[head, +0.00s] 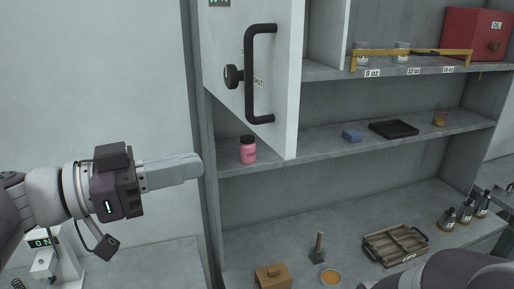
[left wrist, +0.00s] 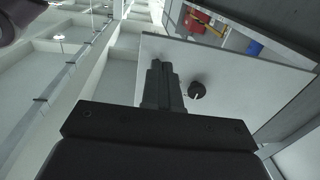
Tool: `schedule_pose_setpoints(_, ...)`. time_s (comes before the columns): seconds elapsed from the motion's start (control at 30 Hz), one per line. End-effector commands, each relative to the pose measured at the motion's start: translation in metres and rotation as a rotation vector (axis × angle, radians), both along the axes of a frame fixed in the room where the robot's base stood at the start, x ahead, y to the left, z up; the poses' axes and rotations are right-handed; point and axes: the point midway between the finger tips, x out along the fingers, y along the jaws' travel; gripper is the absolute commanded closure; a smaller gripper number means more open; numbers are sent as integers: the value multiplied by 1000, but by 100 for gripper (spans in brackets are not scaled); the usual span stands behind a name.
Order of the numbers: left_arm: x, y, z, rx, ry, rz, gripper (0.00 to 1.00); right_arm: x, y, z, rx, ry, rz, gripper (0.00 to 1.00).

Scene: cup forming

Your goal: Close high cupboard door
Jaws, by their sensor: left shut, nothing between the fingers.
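The high cupboard door (head: 216,50) is a pale grey panel, standing open and swung out from the shelf unit in the head view. It has a black bar handle (head: 260,75) and a dark round knob (head: 233,76). My left gripper (head: 198,166) is shut and empty, pointing right, to the left of the door and lower than its handle in the picture. In the left wrist view my left gripper's fingers (left wrist: 163,75) are together, with the door panel (left wrist: 225,75) and its knob (left wrist: 196,90) beyond. My right gripper is not clearly seen; only part of my arm shows at bottom right.
A pink bottle (head: 248,150) stands on the middle shelf (head: 300,150) near the door's lower edge. A blue block (head: 352,135) and black tray (head: 393,129) are farther right. A red box (head: 475,35) sits on the upper shelf. A wooden crate (head: 366,245) rests on the counter below.

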Motion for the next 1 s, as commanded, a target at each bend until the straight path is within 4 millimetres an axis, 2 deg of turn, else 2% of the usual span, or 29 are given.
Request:
schedule_pose_setpoints(0.03,3,-11,5,0,1,-8,100,0,0,9,0,0,0,12)
schedule_pose_setpoints(0.3,27,-64,4,0,1,-6,100,0,0,30,0,0,0,12)
schedule_pose_setpoints(0.5,40,-91,3,0,0,-2,100,0,0,42,0,0,0,12)
schedule_pose_setpoints(0.67,44,-99,1,0,-1,1,100,0,0,44,0,0,0,12)
schedule_pose_setpoints(1.0,45,-99,0,1,-2,3,100,0,0,43,0,0,0,12)
